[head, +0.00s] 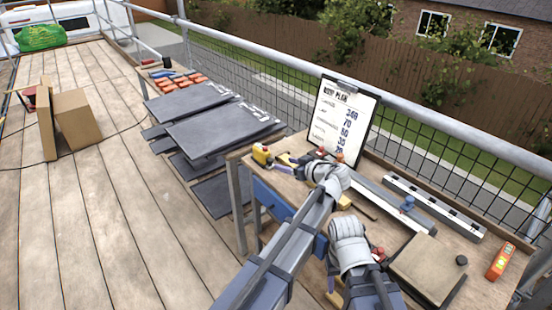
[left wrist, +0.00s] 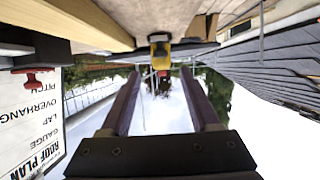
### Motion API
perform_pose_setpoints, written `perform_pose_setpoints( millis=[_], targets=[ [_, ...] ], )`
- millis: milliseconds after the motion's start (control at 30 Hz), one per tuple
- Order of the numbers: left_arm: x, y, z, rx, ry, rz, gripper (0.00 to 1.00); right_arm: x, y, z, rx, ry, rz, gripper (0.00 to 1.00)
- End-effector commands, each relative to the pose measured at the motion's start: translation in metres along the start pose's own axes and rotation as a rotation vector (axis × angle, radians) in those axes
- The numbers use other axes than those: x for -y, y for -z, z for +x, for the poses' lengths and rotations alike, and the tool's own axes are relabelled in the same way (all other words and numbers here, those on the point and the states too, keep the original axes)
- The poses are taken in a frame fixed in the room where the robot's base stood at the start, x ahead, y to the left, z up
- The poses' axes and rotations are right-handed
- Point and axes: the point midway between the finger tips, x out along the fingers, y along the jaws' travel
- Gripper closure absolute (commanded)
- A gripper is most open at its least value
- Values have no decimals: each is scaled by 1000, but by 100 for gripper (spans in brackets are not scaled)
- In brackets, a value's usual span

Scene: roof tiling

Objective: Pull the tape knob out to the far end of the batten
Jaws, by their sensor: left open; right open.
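A yellow tape case (head: 262,153) stands at the near left end of the workbench. In the left wrist view the yellow case (left wrist: 160,48) shows between and beyond my fingers, with a small dark red part below it. My left gripper (head: 287,160) is open and empty, just right of the case, pointing at it; its two dark fingers also show in the left wrist view (left wrist: 158,76). Whether the knob is between the fingertips I cannot tell. My right gripper (head: 376,256) is open over the bench front, largely hidden by its wrist. I cannot clearly single out the batten.
A roof plan clipboard (head: 343,120) stands at the bench's back, red knobs before it. A metal rail with a blue knob (head: 408,203), a slotted bar (head: 432,205), a flat board (head: 428,268) and an orange tool (head: 500,262) lie right. Dark slates (head: 220,130) lie left.

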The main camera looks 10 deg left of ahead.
Motion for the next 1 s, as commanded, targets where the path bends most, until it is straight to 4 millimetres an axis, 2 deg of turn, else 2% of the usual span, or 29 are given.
perform_pose_setpoints(
  millis=[533, 700, 967, 1000],
  targets=[
    [0, -2, 70, 2, 3, 0, 38, 3, 2, 28, 0, 0, 0, 50],
    [0, -1, 77, 2, 1, 1, 38, 3, 2, 30, 0, 0, 0, 50],
    [0, 0, 78, 2, 1, 1, 38, 3, 2, 29, 0, 0, 0, 50],
    [0, 0, 78, 2, 1, 1, 41, 3, 2, 29, 0, 0, 0, 50]
  ],
)
